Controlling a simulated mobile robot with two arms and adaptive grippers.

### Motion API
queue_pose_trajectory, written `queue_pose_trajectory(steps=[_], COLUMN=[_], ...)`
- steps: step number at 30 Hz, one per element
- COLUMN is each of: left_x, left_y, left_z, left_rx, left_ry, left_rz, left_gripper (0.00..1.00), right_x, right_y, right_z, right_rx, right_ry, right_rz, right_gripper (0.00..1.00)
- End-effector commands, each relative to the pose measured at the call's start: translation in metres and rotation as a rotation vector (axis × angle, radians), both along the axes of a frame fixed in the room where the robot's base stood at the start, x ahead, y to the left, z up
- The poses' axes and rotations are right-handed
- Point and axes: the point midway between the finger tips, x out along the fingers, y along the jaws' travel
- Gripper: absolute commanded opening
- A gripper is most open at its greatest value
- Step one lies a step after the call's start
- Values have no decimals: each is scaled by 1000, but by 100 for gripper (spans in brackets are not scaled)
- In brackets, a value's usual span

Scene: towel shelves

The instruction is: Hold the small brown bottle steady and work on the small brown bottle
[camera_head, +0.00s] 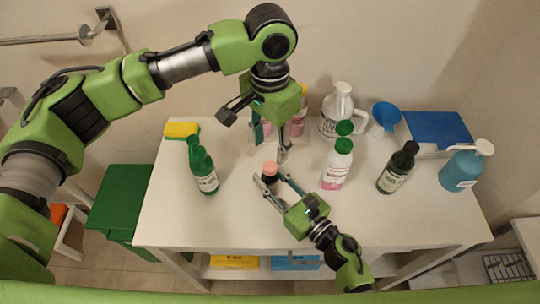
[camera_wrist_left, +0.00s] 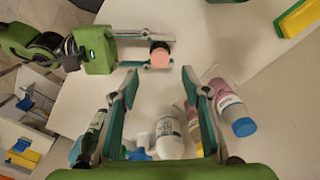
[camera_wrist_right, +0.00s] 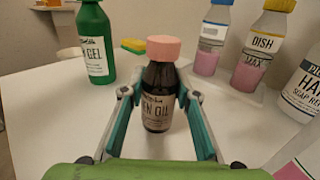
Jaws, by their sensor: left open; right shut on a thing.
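The small brown bottle (camera_head: 269,180) stands upright on the white table, with a pink cap (camera_head: 270,167) on top. My right gripper (camera_head: 274,180) is shut on it from the front. In the right wrist view the bottle (camera_wrist_right: 158,110) shows its beige label between the fingers (camera_wrist_right: 159,97). My left gripper (camera_head: 270,143) is open and empty, pointing down above and behind the bottle. In the left wrist view the pink cap (camera_wrist_left: 159,58) lies just beyond the open fingertips (camera_wrist_left: 160,75), with a gap between them.
A green bottle (camera_head: 203,170) stands left, a white bottle with green cap (camera_head: 336,168) and a dark bottle (camera_head: 394,172) right. Pump bottle (camera_head: 461,170), white jug (camera_head: 336,115), blue funnel (camera_head: 386,113) and yellow sponge (camera_head: 181,129) line the sides and back. The table front is mostly clear.

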Motion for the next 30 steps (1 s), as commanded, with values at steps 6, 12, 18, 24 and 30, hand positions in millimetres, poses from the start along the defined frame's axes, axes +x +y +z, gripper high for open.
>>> queue_pose_trajectory(steps=[6,12,18,24,30], left_x=[1,0,0,0,0], left_y=[0,0,0,0,0], left_z=[36,47,48,47,47], left_rx=[-1,0,0,0,0], left_ry=[-2,0,0,0,0], left_rz=[0,0,0,0,0], left_gripper=[43,43,43,43,43], right_x=[0,0,0,0,0], right_y=[0,0,0,0,0], right_z=[0,0,0,0,0], right_rx=[0,0,0,0,0], right_ry=[0,0,0,0,0], right_rz=[0,0,0,0,0], right_gripper=[0,0,0,48,48])
